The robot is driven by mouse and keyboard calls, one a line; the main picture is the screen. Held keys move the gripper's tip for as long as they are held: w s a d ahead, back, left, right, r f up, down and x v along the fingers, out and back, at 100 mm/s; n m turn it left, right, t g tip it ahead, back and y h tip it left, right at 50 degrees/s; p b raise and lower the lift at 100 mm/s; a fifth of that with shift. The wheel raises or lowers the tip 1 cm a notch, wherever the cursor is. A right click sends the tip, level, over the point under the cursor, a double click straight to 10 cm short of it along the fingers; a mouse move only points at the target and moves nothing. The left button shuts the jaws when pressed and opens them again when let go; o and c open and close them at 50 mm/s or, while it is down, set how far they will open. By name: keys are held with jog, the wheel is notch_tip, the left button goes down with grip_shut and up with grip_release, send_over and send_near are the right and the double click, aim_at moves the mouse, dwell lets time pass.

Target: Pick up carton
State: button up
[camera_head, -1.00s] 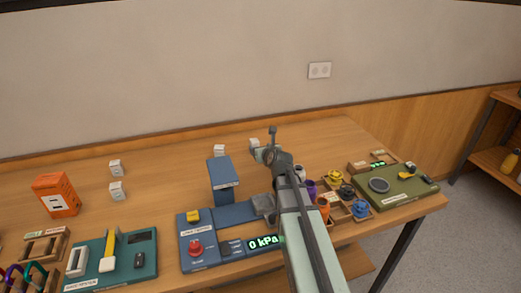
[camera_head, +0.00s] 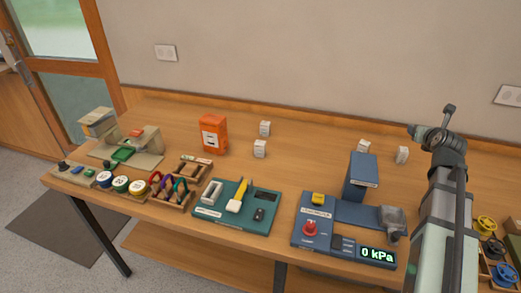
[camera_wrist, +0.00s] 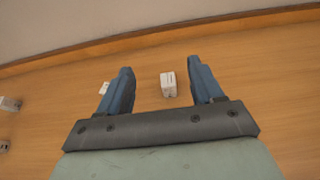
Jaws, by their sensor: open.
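An orange carton (camera_head: 213,134) with a dark and white label stands upright toward the back of the table, left of centre in the head view. Small white boxes also stand on the table: one at the back (camera_head: 264,128), one in front of it (camera_head: 260,149), and two near my arm (camera_head: 363,146) (camera_head: 402,155). In the wrist view my gripper (camera_wrist: 160,70) is open and empty, its two blue fingers apart. A white box (camera_wrist: 168,85) shows between the fingers, nearer the right one. Another (camera_wrist: 104,88) is partly hidden by the left finger. The orange carton is not in the wrist view.
A blue pump station (camera_head: 312,222) with a tall blue block (camera_head: 362,176) stands between my arm and the orange carton. A teal board (camera_head: 236,206), a wooden rack (camera_head: 174,186) and several tape rolls line the front edge. The table's back strip is mostly clear.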

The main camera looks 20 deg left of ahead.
jog(key=w+a+n+g+y, duration=0.2)
jog(key=w+a+n+g, duration=0.15)
jog(key=a, duration=0.85)
jog(key=w+a+n+g+y, duration=0.2)
jog(key=a+n, duration=0.3)
jog(key=a, duration=0.6)
jog(key=r+n+g, duration=0.2)
jog(key=n+g, duration=0.7)
jog(key=n, duration=0.1)
send_over(259, 143)
jog(key=d, duration=0.4)
jog(key=shift+t+y, duration=0.3)
jog(key=shift+t, duration=0.05)
jog(key=d+x, duration=0.1)
jog(key=x, duration=1.1)
jog(key=d+f+x, duration=0.1)
jog(key=x, duration=0.6)
jog(key=shift+w+d, duration=0.25)
jog(key=shift+d, duration=0.05)
jog(key=shift+c, duration=0.2)
